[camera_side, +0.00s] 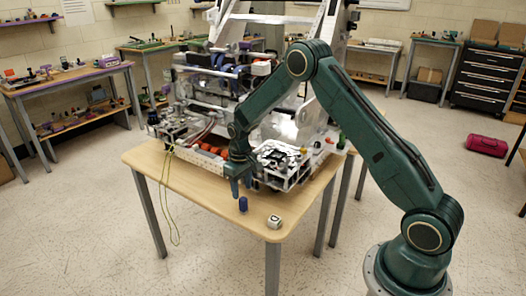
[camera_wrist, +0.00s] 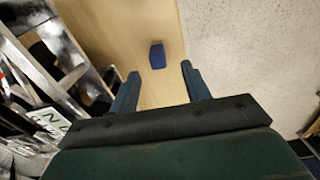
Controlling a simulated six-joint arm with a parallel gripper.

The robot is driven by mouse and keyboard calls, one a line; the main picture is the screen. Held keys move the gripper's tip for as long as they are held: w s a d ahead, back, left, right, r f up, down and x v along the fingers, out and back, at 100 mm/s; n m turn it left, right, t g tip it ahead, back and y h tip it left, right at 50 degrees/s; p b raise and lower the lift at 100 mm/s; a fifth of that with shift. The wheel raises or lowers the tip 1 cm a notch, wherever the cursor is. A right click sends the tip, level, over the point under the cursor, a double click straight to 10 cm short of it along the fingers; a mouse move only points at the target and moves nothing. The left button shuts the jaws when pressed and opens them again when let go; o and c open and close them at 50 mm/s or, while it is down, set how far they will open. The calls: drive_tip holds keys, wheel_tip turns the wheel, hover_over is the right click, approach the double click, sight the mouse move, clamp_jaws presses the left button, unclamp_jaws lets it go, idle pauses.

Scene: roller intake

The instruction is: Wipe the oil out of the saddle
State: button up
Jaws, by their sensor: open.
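My gripper (camera_side: 237,187) is above the front part of the wooden table (camera_side: 262,226), pointing down. In the wrist view its two fingers (camera_wrist: 160,85) are apart with nothing between them. A small dark blue block (camera_side: 243,204) stands on the table just below and beyond the fingertips; in the wrist view the blue block (camera_wrist: 157,55) lies ahead of the gap, roughly centred. I cannot pick out the saddle or any oil in either view; the machine parts and my arm may hide them.
A large metal machine (camera_side: 215,85) with orange rollers (camera_side: 210,149) fills the table's back. A metal assembly (camera_side: 283,163) stands close right of my gripper. A yellowish cord (camera_side: 170,200) hangs off the left edge.

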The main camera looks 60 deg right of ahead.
sight(243, 198)
drive_tip(key=shift+f, duration=1.25)
drive_tip(key=shift+d+f, duration=0.15)
drive_tip(key=shift+f, duration=2.45)
clamp_jaws()
drive_tip(key=shift+r, duration=0.15)
wheel_tip(243, 198, up, 20)
